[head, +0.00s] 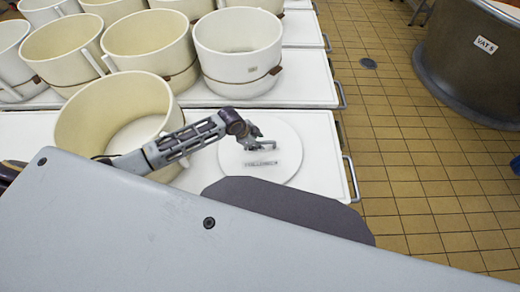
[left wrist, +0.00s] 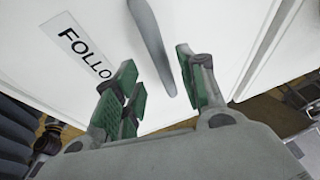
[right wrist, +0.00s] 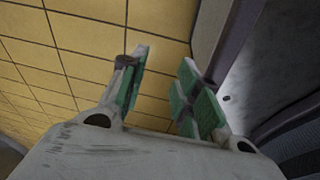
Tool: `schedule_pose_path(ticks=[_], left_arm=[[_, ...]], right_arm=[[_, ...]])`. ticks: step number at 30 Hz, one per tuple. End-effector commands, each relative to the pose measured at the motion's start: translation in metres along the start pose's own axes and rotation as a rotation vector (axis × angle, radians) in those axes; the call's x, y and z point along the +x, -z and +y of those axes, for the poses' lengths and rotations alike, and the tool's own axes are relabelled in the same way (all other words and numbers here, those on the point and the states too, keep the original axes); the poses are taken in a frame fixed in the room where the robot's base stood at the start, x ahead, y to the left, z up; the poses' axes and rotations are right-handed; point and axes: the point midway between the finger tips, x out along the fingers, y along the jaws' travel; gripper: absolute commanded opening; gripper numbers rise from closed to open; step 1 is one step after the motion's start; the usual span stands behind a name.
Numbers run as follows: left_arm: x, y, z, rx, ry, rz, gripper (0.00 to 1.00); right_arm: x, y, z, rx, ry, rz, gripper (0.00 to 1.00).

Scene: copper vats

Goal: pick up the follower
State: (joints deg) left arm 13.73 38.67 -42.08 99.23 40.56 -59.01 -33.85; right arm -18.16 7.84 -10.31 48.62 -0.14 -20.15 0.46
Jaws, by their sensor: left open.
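The follower (head: 287,137) is a flat white disc with a label, lying on the white table right of the front cream mould. In the left wrist view its white face (left wrist: 70,85) shows a label starting "FOLLO" and a grey bar-like handle (left wrist: 148,35). My left gripper (head: 262,146) is over the disc near its middle. In the left wrist view the left gripper (left wrist: 156,64) is open, with the handle showing between its fingers. Whether they touch it I cannot tell. My right gripper (right wrist: 166,70) is open and empty, seen against the floor tiles; it is not in the head view.
An empty cream mould (head: 85,115) stands just left of the follower, close under my left arm. Several more banded moulds (head: 240,45) stand behind. The white table (head: 322,130) has rail handles on its right edge.

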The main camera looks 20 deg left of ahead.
Motion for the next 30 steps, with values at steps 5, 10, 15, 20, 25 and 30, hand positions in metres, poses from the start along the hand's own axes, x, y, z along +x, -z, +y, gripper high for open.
schedule_pose_path(ticks=[5, 10, 15, 20, 25, 30], left_arm=[[0.018, 0.002, -0.004, 0.000, 0.000, 0.001, 0.41], [0.033, 0.001, -0.004, 0.000, 0.000, 0.000, 0.41], [0.039, 0.001, -0.004, 0.001, 0.001, 0.000, 0.41], [0.039, 0.001, -0.004, 0.001, 0.001, -0.001, 0.41], [0.038, 0.001, -0.004, 0.001, 0.001, -0.001, 0.41], [0.038, 0.001, -0.004, 0.001, 0.001, -0.001, 0.33]], right_arm=[[0.001, 0.011, -0.001, 0.001, 0.001, 0.013, 0.32], [0.000, 0.022, -0.003, 0.003, 0.002, 0.025, 0.32], [-0.001, 0.025, -0.005, 0.004, 0.005, 0.025, 0.32], [-0.001, 0.022, -0.006, 0.005, 0.006, 0.021, 0.32], [0.000, 0.019, -0.006, 0.005, 0.006, 0.018, 0.32], [0.000, 0.019, -0.006, 0.005, 0.006, 0.019, 0.32]])
